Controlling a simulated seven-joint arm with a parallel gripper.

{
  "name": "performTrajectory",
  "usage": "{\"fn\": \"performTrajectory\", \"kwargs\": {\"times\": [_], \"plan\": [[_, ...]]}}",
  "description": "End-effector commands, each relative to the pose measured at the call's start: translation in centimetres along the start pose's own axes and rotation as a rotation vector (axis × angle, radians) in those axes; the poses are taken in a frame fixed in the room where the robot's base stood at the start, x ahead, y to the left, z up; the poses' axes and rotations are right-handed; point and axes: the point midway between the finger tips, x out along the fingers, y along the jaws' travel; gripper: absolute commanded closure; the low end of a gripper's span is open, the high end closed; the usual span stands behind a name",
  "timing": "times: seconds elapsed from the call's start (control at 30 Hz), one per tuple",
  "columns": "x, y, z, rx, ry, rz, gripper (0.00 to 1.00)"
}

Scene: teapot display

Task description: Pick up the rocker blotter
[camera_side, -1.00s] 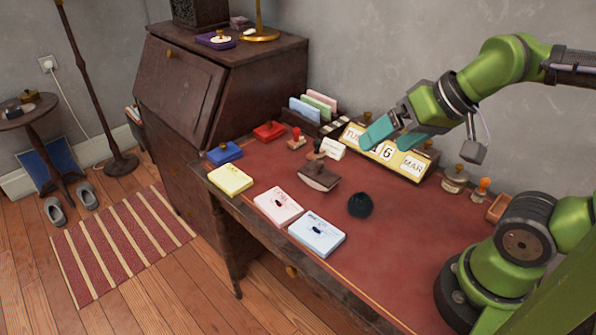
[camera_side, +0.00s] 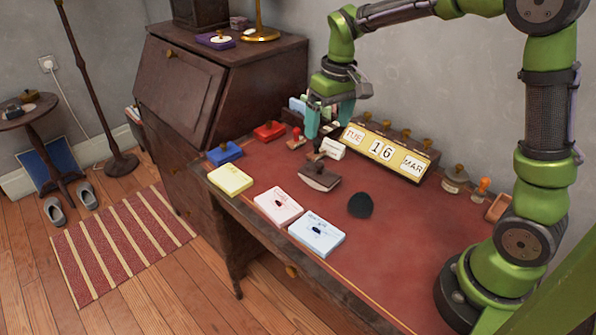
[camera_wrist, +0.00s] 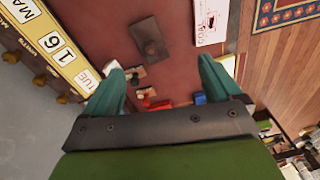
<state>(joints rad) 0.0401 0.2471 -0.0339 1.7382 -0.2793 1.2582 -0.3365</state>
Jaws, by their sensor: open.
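The rocker blotter (camera_side: 319,177), a dark brown block with a knob on top, sits on the red desk top (camera_side: 410,235) between the pads and the calendar. It also shows near the top of the wrist view (camera_wrist: 150,40). My gripper (camera_side: 328,121) has teal fingers pointing down. It is open and empty, above and behind the blotter in the side view, apart from it. In the wrist view the open fingers (camera_wrist: 162,70) frame small stamps, with the blotter beyond the fingertips.
A yellow block calendar (camera_side: 385,150) stands behind on the right. Small stamps and a white card (camera_side: 332,148) lie close behind the blotter. Yellow, pink (camera_side: 278,206) and blue pads line the front edge. A dark round object (camera_side: 360,205) sits to the right.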

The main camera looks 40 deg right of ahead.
Motion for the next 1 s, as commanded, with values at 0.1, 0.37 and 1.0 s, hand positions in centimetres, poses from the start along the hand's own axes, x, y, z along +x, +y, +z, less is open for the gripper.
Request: {"fn": "performTrajectory", "kwargs": {"times": [0.1, 0.37, 1.0], "plan": [[1.6, 0.9, -2.9, -0.078, -0.064, 0.034, 0.08], [0.8, 1.3, -4.0, -0.195, -0.097, 0.049, 0.08], [11.7, 1.9, -3.0, -0.196, -0.093, 0.048, 0.08]]}}
